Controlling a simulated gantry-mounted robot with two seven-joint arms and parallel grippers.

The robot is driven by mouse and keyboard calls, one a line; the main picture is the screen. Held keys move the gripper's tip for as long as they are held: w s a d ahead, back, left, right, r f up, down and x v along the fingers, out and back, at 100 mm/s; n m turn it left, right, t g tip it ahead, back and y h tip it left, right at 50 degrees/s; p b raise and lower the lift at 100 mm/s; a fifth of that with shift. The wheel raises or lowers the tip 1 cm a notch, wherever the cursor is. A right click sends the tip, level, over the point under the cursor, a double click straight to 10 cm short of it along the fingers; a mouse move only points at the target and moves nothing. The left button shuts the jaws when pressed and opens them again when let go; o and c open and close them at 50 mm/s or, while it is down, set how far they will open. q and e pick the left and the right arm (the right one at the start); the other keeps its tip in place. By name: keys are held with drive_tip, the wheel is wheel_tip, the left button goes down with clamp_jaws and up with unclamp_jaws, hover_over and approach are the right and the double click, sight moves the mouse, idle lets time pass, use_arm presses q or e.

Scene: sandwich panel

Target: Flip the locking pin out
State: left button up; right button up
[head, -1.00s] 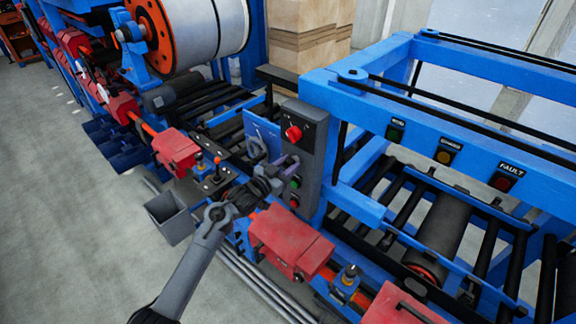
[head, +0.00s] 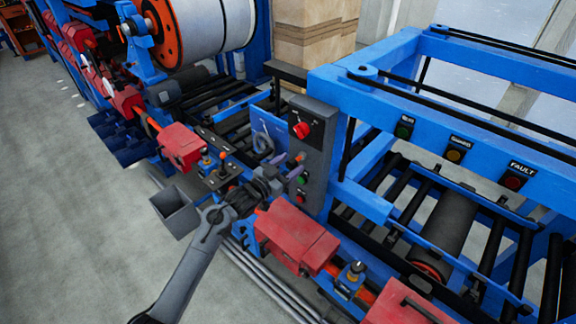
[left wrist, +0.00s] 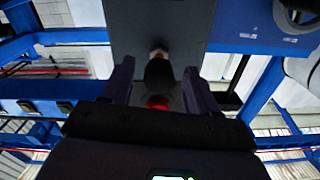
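My left gripper (head: 293,170) is at the lower left side of the grey control box (head: 312,140). In the left wrist view its two dark fingers (left wrist: 160,88) stand apart, open. Between them shows a dark rounded piece (left wrist: 158,73) with an orange-red tip and a red part below it, in front of a grey plate. Contact with the fingers cannot be told. A small orange tip (head: 299,157) shows by the fingers in the head view. I cannot tell for sure which part is the locking pin. My right gripper is not in view.
The box carries a red selector knob (head: 301,130). A blue panel with a ring handle (head: 263,142) stands left of the gripper. Red housings (head: 297,238) line the machine's near edge, and levers (head: 222,168) stand to the left.

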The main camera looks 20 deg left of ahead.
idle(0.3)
use_arm(q)
drive_tip(key=shift+s+a+f, duration=0.1)
drive_tip(key=shift+s+a, duration=0.05)
drive_tip(key=shift+s, duration=0.1)
drive_tip(key=b+v, duration=0.1)
drive_tip(key=v, duration=0.9)
drive_tip(key=shift+b, duration=0.3)
drive_tip(key=shift+s, duration=0.1)
